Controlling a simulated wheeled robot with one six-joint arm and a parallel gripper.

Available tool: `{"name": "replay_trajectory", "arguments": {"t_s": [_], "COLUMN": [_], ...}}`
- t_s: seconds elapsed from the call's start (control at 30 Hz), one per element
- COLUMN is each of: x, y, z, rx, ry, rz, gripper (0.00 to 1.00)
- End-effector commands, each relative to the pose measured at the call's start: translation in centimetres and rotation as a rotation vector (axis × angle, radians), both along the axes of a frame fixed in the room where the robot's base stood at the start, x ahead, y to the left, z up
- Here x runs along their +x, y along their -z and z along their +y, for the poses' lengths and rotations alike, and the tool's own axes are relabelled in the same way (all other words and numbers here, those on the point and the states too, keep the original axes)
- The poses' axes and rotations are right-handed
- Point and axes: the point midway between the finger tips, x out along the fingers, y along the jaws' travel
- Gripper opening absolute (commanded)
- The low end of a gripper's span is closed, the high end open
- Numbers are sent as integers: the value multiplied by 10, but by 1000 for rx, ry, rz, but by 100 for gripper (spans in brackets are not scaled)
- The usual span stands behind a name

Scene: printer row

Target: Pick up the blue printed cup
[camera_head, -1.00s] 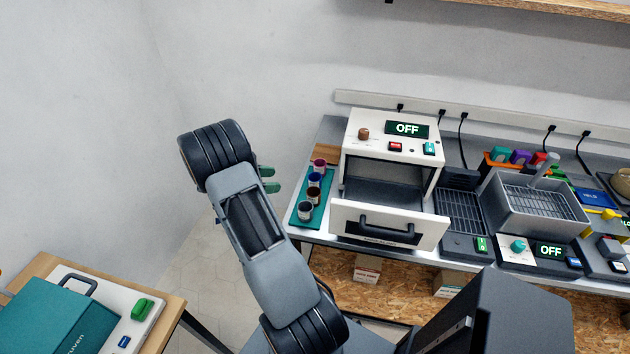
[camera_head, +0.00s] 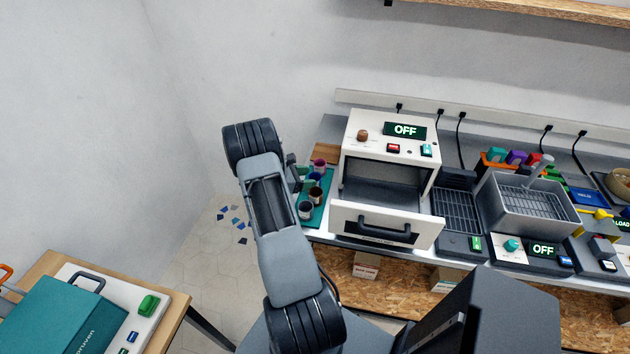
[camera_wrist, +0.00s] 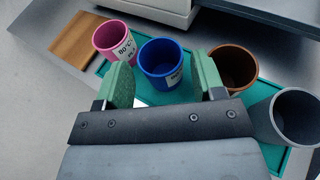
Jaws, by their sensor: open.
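The blue printed cup (camera_wrist: 166,60) stands upright in the wrist view with a pale printed label on its side. It also shows in the head view (camera_head: 314,177), in a row on the teal tray (camera_wrist: 258,100). My gripper (camera_wrist: 162,68) is open, its green fingers on either side of the blue cup's near side. The left fingertip lies toward the pink cup (camera_wrist: 112,40), the right one over part of the brown cup (camera_wrist: 236,66). I cannot tell whether either finger touches a cup. The lower part of the blue cup is partly hidden.
A grey cup (camera_wrist: 293,116) stands close to the right of my gripper. A white oven-like machine (camera_head: 390,135) with its front drawn out stands just right of the tray. Blue and pale shards (camera_head: 238,224) lie on the floor below. A wooden block (camera_wrist: 75,42) lies beyond the tray.

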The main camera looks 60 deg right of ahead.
Motion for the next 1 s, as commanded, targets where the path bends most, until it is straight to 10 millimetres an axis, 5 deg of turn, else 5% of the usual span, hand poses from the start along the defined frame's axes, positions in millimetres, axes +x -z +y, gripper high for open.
{"name": "replay_trajectory", "arguments": {"t_s": [0.5, 0.87, 1.0], "x": [-14, -14, -14], "y": [7, 7, 7], "z": [-18, -18, -18], "rx": [0, -1, -1], "ry": [-1, -1, -1], "rz": [0, -1, -1], "gripper": [63, 28, 27]}}
